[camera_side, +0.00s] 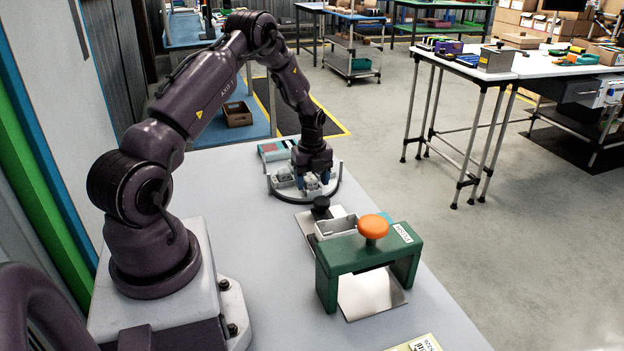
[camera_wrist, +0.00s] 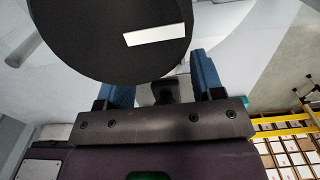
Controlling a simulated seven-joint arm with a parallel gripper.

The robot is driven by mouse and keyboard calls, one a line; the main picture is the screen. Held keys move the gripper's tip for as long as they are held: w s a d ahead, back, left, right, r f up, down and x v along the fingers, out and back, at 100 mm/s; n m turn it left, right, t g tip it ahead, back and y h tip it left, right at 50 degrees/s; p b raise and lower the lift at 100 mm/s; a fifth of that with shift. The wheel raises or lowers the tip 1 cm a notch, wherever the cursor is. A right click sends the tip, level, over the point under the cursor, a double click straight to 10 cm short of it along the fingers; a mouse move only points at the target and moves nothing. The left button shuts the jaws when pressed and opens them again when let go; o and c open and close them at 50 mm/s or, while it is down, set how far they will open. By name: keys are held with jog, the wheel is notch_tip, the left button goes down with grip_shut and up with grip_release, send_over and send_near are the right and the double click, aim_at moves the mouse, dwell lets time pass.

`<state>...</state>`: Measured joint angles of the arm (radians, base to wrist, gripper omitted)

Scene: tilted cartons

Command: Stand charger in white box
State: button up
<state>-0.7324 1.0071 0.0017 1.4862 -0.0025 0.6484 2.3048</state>
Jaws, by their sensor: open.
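My gripper (camera_side: 312,183) points down at a round dark-rimmed fixture near the table's far end. In the wrist view its two blue fingers (camera_wrist: 165,80) stand apart. A black disc with a white bar (camera_wrist: 105,35), which may be the charger, fills the upper middle there, close to the fingers. I cannot tell whether they touch it. In the side view I cannot make the disc out, as the gripper and fixture hide that spot. A pale open-topped box (camera_side: 337,227), probably the white box, stands on a metal plate behind a green bridge.
The green bridge (camera_side: 345,257) with an orange knob (camera_side: 373,226) stands on the near side of the box. A black knob (camera_side: 321,203) is beside the box, toward the fixture (camera_side: 333,196). A red and teal item (camera_side: 272,150) lies behind. The table's left part is clear.

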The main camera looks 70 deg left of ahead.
aim_at(313, 188)
notch_tip(313, 188, up, 13)
jog(key=d+r+n+t+y, duration=0.1)
jog(key=d+r+n, duration=0.3)
jog(key=d+r, duration=0.7)
jog(key=s+d+r+n+t, duration=0.2)
jog(key=s+d+r+n, duration=0.2)
jog(key=d, duration=0.6)
jog(key=s+d+r+n+t+h, duration=0.1)
jog(key=s+d+r+n, duration=0.3)
jog(key=s+d+n, duration=0.5)
jog(key=shift+s+d+t, duration=0.55)
jog(key=shift+s+t, duration=0.15)
jog(key=shift+s, duration=0.15)
jog(key=shift+o, duration=0.5)
jog(key=shift+s+d+f+n, duration=0.25)
jog(key=shift+s+n, duration=0.1)
jog(key=shift+n, duration=0.15)
jog(key=shift+r, duration=0.1)
